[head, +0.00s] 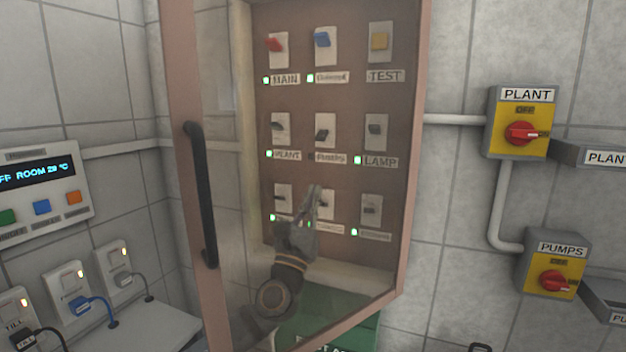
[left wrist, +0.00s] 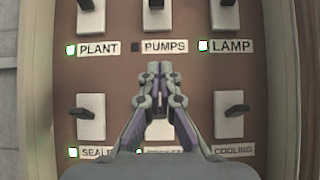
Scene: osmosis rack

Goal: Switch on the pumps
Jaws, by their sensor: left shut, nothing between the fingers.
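The pumps switch (head: 325,133) is in the middle of the cabinet panel (head: 350,100). In the left wrist view, the lower part of its plate (left wrist: 157,17) shows at the top edge, above the PUMPS label (left wrist: 178,47). The lamp beside that label (left wrist: 135,47) is dark. My left gripper (head: 315,190) is shut and empty, in front of the bottom-middle switch, below the pumps switch. In the left wrist view its fingertips (left wrist: 160,68) show just below the PUMPS label. A yellow PUMPS box (head: 568,262) with a red rotary knob (head: 553,281) is on the wall at right.
Other switches surround it; the PLANT (left wrist: 98,50) and LAMP (left wrist: 228,47) lamps glow green. A pinkish cabinet frame and a black door handle (head: 202,195) stand beside my left arm. A PLANT box (head: 522,125) is on the right wall. Plugged sockets (head: 68,290) are at lower left.

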